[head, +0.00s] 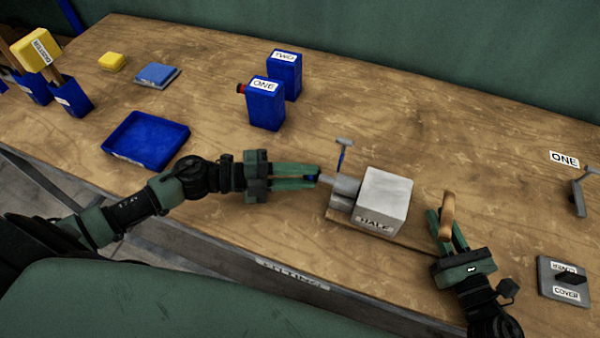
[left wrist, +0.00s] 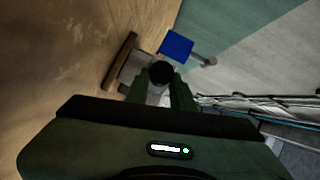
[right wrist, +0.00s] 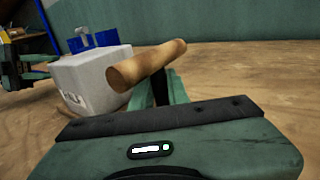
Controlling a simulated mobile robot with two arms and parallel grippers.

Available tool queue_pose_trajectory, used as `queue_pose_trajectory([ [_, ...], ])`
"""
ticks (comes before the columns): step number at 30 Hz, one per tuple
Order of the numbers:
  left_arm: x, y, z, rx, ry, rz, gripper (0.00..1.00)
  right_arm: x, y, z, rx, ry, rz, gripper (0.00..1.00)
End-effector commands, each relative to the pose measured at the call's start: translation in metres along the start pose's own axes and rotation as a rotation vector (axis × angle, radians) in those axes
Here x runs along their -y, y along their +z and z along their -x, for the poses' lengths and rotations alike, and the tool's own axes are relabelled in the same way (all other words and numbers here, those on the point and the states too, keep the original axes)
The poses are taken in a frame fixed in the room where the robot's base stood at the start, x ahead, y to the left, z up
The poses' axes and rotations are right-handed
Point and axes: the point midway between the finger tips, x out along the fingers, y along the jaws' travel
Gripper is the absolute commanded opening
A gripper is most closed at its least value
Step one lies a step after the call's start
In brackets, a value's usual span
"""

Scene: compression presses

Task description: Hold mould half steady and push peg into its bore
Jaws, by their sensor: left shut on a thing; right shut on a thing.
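The mould half is a grey block labelled HALF (head: 383,200), standing on a thin brown board near the table's front edge. In the right wrist view the handle (right wrist: 147,65) crosses in front of the block (right wrist: 88,76).
Blue containers labelled ONE (head: 265,108) and TWO (head: 285,75) stand further back.

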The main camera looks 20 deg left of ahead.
Motion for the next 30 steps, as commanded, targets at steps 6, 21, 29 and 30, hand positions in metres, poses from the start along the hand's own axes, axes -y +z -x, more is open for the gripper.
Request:
queue_pose_trajectory([
  [6, 0.001, -0.003, -0.005, 0.0, -0.002, 0.0, 0.0, 0.0, 0.0, 0.0, 0.001, 0.001, 0.0, 0.0],
  [21, 0.001, -0.009, -0.016, 0.0, -0.001, 0.0, 0.0, 0.0, 0.0, 0.0, 0.001, 0.001, 0.0, 0.0],
  [29, 0.001, -0.013, -0.022, -0.001, -0.002, 0.0, 0.0, 0.0, 0.0, 0.0, 0.001, 0.001, 0.0, 0.0],
  [30, 0.001, -0.013, -0.023, -0.001, -0.002, 0.0, 0.0, 0.0, 0.0, 0.0, 0.001, 0.001, 0.0, 0.0],
])
